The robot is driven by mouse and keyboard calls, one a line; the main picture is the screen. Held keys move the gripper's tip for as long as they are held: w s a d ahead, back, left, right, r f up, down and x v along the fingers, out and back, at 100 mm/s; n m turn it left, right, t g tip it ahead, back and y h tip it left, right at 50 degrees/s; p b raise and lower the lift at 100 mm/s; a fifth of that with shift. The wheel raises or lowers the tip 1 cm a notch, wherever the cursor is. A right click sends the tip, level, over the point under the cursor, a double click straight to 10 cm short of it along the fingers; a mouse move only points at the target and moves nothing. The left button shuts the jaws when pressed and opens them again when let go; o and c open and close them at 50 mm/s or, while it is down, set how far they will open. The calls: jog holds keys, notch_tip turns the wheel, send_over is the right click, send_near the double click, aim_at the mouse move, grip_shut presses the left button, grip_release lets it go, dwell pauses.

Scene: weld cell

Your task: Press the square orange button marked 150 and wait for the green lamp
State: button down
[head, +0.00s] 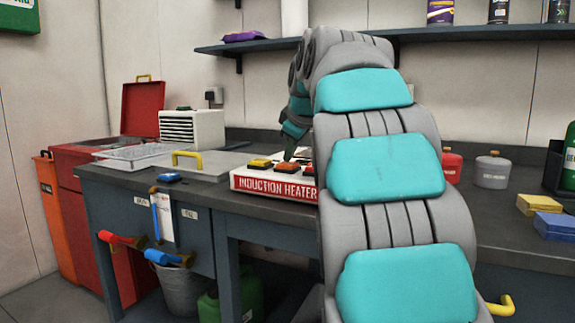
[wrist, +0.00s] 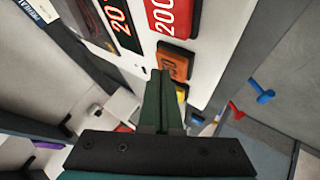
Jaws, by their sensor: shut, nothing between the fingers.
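The induction heater (head: 262,187) is a white box with a red lettered front near the bench's front edge. Its square orange button (head: 288,171) sits between a yellow button (head: 260,163) and a red one (head: 307,171). In the wrist view the orange button (wrist: 174,62) lies just past my fingertips, its marking partly covered; the red button (wrist: 172,16) reads 200. My gripper (head: 289,157) is shut and empty, pointing down at the orange button. I cannot tell whether it touches. No lit green lamp shows; my arm hides the heater's right part.
A grey lid with a yellow handle (head: 187,155) and a blue item (head: 169,177) lie left of the heater. A white vented box (head: 192,129) stands behind. Red and grey canisters (head: 492,170) and yellow and blue blocks (head: 555,224) are on the right. A shelf (head: 480,33) runs above.

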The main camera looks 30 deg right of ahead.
aim_at(290, 164)
jog(key=shift+f, duration=0.35)
jog(key=shift+r, duration=0.15)
dwell(0.4)
jog(key=shift+r+p, duration=0.35)
jog(key=shift+r, duration=0.5)
jog(key=shift+r, duration=0.1)
jog(key=shift+r+p, duration=1.7)
jog(key=shift+r, duration=0.7)
